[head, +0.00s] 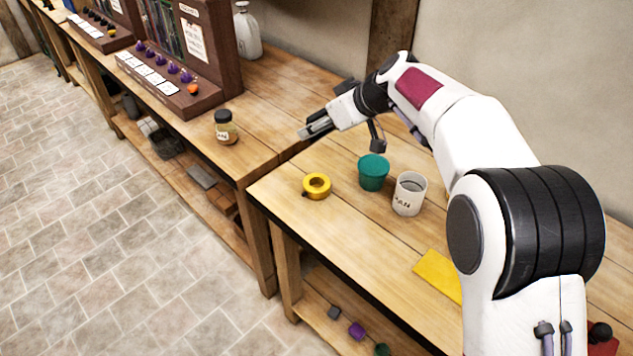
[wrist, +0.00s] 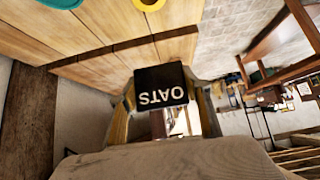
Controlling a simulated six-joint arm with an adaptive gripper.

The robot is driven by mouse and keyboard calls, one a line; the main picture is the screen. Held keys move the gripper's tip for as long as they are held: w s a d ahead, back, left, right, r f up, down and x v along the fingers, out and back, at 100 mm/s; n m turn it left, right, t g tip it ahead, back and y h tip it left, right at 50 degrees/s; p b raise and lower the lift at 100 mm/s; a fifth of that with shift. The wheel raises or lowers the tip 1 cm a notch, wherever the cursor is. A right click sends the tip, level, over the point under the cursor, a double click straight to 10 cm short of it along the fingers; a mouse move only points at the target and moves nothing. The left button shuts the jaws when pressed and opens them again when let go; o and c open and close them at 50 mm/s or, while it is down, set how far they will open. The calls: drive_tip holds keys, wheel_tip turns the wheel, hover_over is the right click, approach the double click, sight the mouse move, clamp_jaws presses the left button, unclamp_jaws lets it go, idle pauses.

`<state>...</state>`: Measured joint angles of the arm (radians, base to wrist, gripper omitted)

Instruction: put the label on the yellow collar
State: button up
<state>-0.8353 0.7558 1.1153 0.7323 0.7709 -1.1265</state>
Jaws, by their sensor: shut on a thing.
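The label is a small dark plate reading "OATS" (wrist: 161,86), upside down in the wrist view. My gripper (wrist: 160,104) is shut on it there, with a finger at each side. In the head view my gripper (head: 312,129) is above the table, behind the yellow collar and apart from it; the label cannot be made out there. The yellow collar (head: 317,186) is a ring lying on the near table, with a small dark part at its left side. Its edge also shows at the top of the wrist view (wrist: 148,5).
A teal pot (head: 373,172) and a white lettered cup (head: 409,194) stand right of the collar. A yellow sheet (head: 438,274) lies farther right. A lidded jar (head: 226,128) and a dark wooden rack (head: 168,88) stand on the adjoining table. The wood around the collar's front is clear.

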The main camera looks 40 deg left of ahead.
sight(308, 176)
drive_tip(key=f, duration=0.5)
drive_tip(key=shift+s+a, duration=0.2)
drive_tip(key=shift+s, duration=0.1)
drive_tip(key=shift+f, duration=2.45)
drive_tip(key=shift+f, duration=2.5)
drive_tip(key=shift+f, duration=0.15)
drive_tip(key=o, duration=1.1)
